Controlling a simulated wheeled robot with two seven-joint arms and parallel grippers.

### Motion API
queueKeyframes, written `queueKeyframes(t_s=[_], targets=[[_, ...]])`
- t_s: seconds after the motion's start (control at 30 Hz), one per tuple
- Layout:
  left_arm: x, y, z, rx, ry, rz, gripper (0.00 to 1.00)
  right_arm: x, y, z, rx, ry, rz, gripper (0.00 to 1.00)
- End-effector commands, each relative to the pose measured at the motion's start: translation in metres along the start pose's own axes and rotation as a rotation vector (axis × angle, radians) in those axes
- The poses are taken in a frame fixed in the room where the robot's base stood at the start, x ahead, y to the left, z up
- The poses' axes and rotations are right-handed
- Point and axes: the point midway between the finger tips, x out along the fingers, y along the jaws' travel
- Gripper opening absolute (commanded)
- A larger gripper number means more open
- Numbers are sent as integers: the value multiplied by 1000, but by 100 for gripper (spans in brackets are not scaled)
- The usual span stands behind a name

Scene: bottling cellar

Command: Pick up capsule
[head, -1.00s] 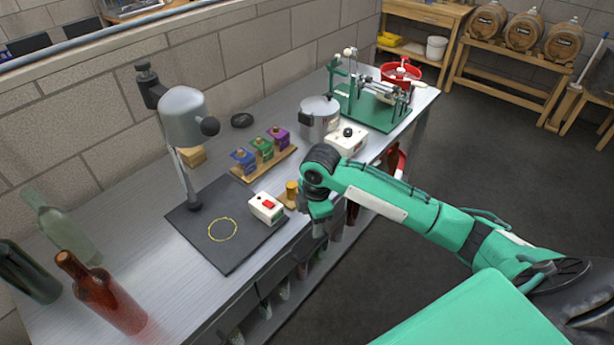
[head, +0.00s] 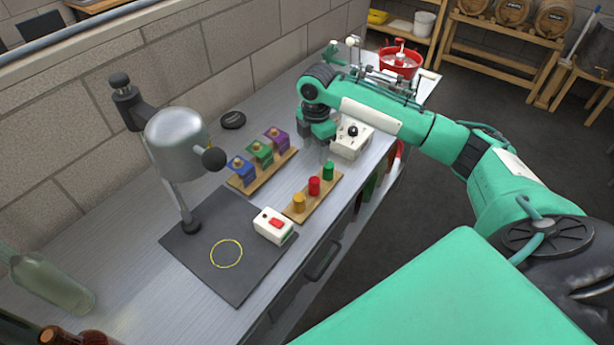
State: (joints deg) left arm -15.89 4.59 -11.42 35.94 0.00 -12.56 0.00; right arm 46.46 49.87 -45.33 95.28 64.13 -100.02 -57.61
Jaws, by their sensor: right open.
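Three small capsules stand upright on a wooden strip (head: 312,208) on the bench: a yellow one (head: 299,203), a red one (head: 314,186) and a green one (head: 328,171). My right gripper (head: 318,139) is open, pointing down beyond the green capsule, beside the white box with a black knob (head: 350,142). Nothing shows between its fingers, though the fingertips are small and dark. It is apart from the capsules. My left gripper is out of view.
A wooden rack (head: 262,168) holds blue, green and purple blocks. A lamp (head: 178,142) stands on a dark mat (head: 205,275) with a yellow ring. A white box with a red switch (head: 273,225) stands near the strip. Bottles (head: 50,285) are at lower left.

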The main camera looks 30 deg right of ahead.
Motion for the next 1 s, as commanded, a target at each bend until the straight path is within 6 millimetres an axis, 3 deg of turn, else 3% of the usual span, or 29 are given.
queueKeyframes(t_s=[0.37, 0.5, 0.73, 1.0], targets=[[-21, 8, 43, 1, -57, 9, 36, 67, -1, -1, 0, 0, -4, 59], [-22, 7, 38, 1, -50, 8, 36, 78, -1, -1, -1, -1, -2, 59], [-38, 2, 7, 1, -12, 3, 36, 99, -3, -4, 1, -1, -6, 59], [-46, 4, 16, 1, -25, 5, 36, 130, -3, -4, -1, -1, -1, 59]])
